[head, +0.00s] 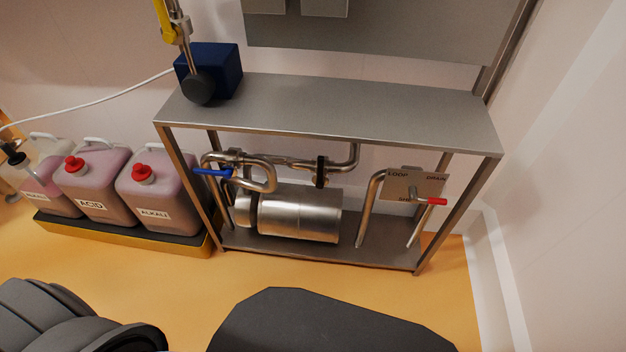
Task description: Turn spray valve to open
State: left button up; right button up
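No valve carries a readable "spray" label. A blue lever handle (212,172) sticks out to the left on the pipework under the steel table. A black upright handle (320,172) sits on the pipe to its right. A red-tipped lever (436,201) points right in front of a metal plate (400,184) marked LOOP and DRAIN; a third word near the lever is hard to read. A yellow-handled tool (164,20), possibly a spray lance, hangs above the table's left end. Neither of my grippers shows.
The steel table (340,112) bears a dark blue box (222,68). A steel cylinder (298,216) lies beneath it. Several canisters with pink liquid, one marked ACID (95,180), stand left in a yellow-edged tray (125,240).

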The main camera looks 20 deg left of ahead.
aim_at(320, 182)
jog(key=z, duration=1.2)
jog(key=i, duration=0.55)
jog(key=u, duration=0.9)
